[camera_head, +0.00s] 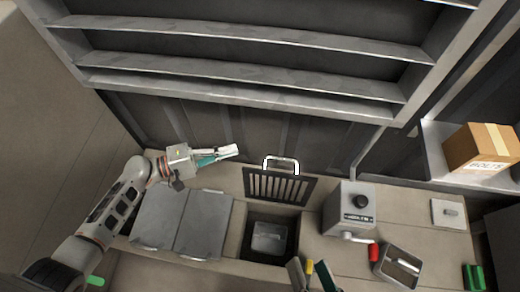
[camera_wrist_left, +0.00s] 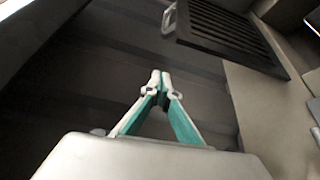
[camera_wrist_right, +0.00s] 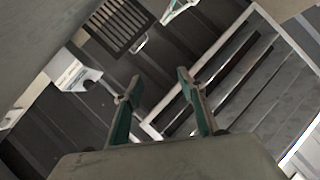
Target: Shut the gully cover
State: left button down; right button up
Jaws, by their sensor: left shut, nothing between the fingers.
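The gully cover is a dark slatted grate (camera_head: 267,199) with a pale handle (camera_head: 281,163). It stands raised at the back edge of the square gully opening (camera_head: 246,246), handle uppermost. A grey block-like thing sits inside the opening. My left gripper (camera_head: 236,151) is shut and empty, left of the handle and apart from it. The left wrist view shows its closed fingertips (camera_wrist_left: 161,76) below the grate (camera_wrist_left: 225,32). My right gripper (camera_head: 314,266) is open and empty near the front. Its spread fingers (camera_wrist_right: 158,85) and the grate (camera_wrist_right: 116,25) show in the right wrist view.
Closed grey double lids (camera_head: 186,222) lie left of the opening. A grey box with a black knob (camera_head: 350,208) stands to the right, near a metal frame with a red grip (camera_head: 375,252). A cardboard box (camera_head: 480,148) sits on a side shelf. Metal shelves (camera_head: 245,73) rise behind.

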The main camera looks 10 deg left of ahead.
pick_arm(q)
jog(key=r+b+x, duration=0.1)
jog(key=x, duration=0.9)
jog(key=shift+s+d, duration=0.15)
jog(key=shift+s, duration=0.8)
jog(key=shift+s+d, duration=0.15)
jog(key=shift+s, duration=0.8)
pick_arm(e)
jog(key=shift+a+m, duration=0.4)
jog(key=shift+m, duration=0.4)
